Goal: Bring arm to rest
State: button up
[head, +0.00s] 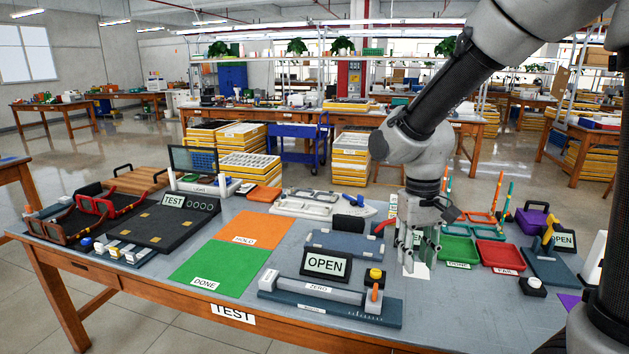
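My gripper (418,252) hangs pointing down over the right half of the grey test table (430,310). Its fingers stand apart, with a gap between them in which a bit of green and white shows. I see nothing clearly held in it. The fingertips are close above a white patch (418,271) on the table; whether they touch it I cannot tell. My arm reaches down to it from the upper right.
Left of the gripper are an OPEN sign (325,265), a long ZERO fixture (318,289) and a blue-grey block (345,244). The green DONE mat (219,265) and orange HOLD mat (256,229) look empty.

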jog(key=s+d+r+m+t, duration=0.1)
jog(key=s+d+r+t, duration=0.4)
jog(key=s+d+r, duration=0.8)
jog(key=shift+s+d+m, duration=0.15)
jog(key=shift+d+m, duration=0.25)
jog(key=shift+d, duration=0.05)
jog(key=shift+c, duration=0.5)
grip_shut()
